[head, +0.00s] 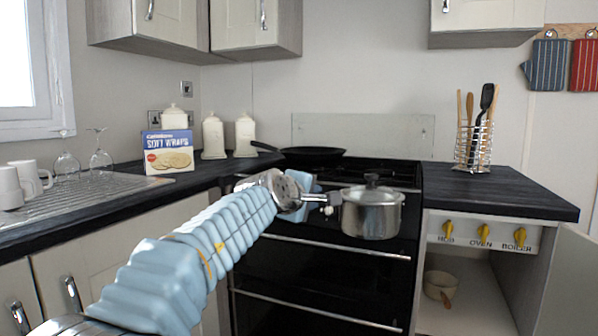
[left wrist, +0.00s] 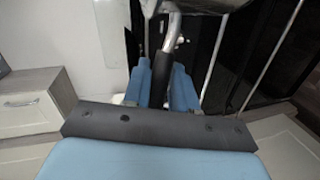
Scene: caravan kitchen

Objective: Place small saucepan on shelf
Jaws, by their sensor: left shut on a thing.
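A small steel saucepan (head: 372,213) with a lid and black knob is held in the air in front of the black cooker, upright. My left gripper (head: 318,200) is shut on its handle, which points left toward my arm. In the left wrist view the blue fingers (left wrist: 164,84) close around the dark handle (left wrist: 163,66), and part of the pan (left wrist: 200,5) shows at the top edge. An open shelf (head: 470,300) lies below the control panel at the right, with a small cream pan (head: 439,287) inside it. My right gripper is not in view.
A black frying pan (head: 305,154) sits on the hob. The worktop (head: 510,195) at right holds a wire utensil rack (head: 474,145). An open cupboard door (head: 568,285) stands right of the shelf. Yellow knobs (head: 484,231) sit above it. The shelf floor has free room right of the cream pan.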

